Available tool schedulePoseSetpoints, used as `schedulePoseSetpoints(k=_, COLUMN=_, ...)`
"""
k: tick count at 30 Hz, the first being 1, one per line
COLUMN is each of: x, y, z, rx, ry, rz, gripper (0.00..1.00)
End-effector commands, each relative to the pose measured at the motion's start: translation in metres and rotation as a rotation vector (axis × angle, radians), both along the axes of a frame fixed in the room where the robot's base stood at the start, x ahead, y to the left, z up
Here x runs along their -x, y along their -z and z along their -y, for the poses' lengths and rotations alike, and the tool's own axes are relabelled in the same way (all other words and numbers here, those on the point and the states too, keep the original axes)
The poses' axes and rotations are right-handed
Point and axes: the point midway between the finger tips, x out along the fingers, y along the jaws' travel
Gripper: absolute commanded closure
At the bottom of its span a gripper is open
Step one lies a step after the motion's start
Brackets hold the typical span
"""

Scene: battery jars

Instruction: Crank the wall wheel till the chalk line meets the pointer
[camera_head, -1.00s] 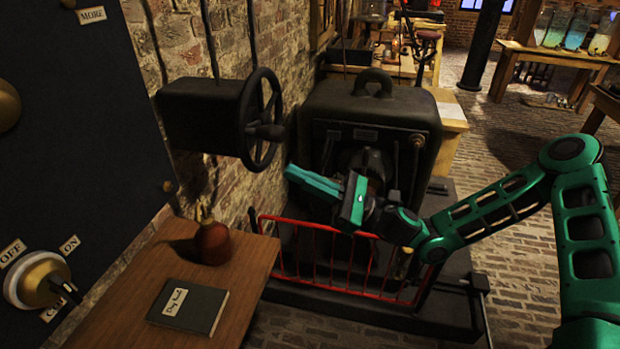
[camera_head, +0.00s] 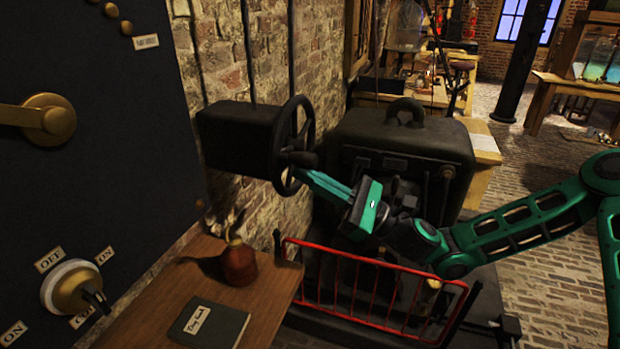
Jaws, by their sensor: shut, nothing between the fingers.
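The black wall wheel (camera_head: 293,146) is mounted on a dark box (camera_head: 236,138) on the brick wall and is seen nearly edge-on. Its crank handle (camera_head: 300,158) sticks out to the right. My gripper (camera_head: 302,177) is shut and empty, with its green fingertips at the lower right of the wheel, just below the crank handle. I cannot tell whether the fingertips touch the wheel or handle. No chalk line or pointer can be made out on the wheel or box.
A red rail (camera_head: 372,290) stands before a large black machine (camera_head: 404,150) below and behind my arm. A wooden table (camera_head: 180,290) at lower left holds a red-brown oil can (camera_head: 238,263) and a dark book (camera_head: 209,324). A dark panel (camera_head: 110,160) fills the left.

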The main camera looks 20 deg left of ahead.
Motion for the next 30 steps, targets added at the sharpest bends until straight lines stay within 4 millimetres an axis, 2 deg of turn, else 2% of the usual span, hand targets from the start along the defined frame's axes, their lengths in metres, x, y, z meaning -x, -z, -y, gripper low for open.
schedulePoseSetpoints(k=9, x=0.002, y=-0.017, z=0.002, rx=-0.002, ry=-0.002, rz=0.002, gripper=1.00)
schedulePoseSetpoints(k=19, x=0.002, y=-0.017, z=0.002, rx=-0.004, ry=-0.003, rz=0.000, gripper=1.00)
schedulePoseSetpoints(k=23, x=0.001, y=-0.007, z=0.000, rx=-0.003, ry=-0.002, rz=-0.001, gripper=1.00)
schedulePoseSetpoints(k=29, x=-0.002, y=0.027, z=-0.008, rx=0.000, ry=-0.001, rz=-0.006, gripper=1.00)
schedulePoseSetpoints(k=30, x=-0.003, y=0.031, z=0.002, rx=0.002, ry=0.004, rz=-0.005, gripper=1.00)
